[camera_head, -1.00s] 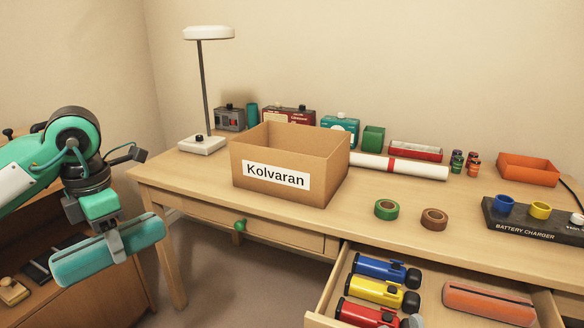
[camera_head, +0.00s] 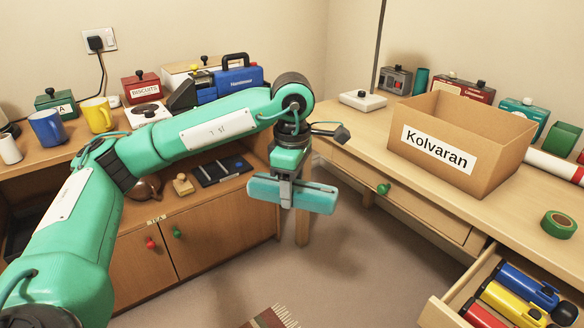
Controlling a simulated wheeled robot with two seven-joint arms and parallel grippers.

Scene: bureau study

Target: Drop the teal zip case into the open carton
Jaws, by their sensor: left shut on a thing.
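The open carton (camera_head: 462,138) is brown with a "Kolvaran" label and stands upright on the desk at the right. My left gripper (camera_head: 287,192) points down and is shut on the teal zip case (camera_head: 314,198). It holds the case level in the air over the floor gap between the cabinet and the desk, left of the carton and lower than its rim. The carton's inside floor is hidden. My right gripper is not in view.
The desk (camera_head: 375,147) has a white lamp base (camera_head: 362,100) left of the carton and green tape (camera_head: 559,225) to its right. An open drawer (camera_head: 505,285) with several torches juts out below. A wooden cabinet (camera_head: 215,233) with mugs and boxes stands at the left.

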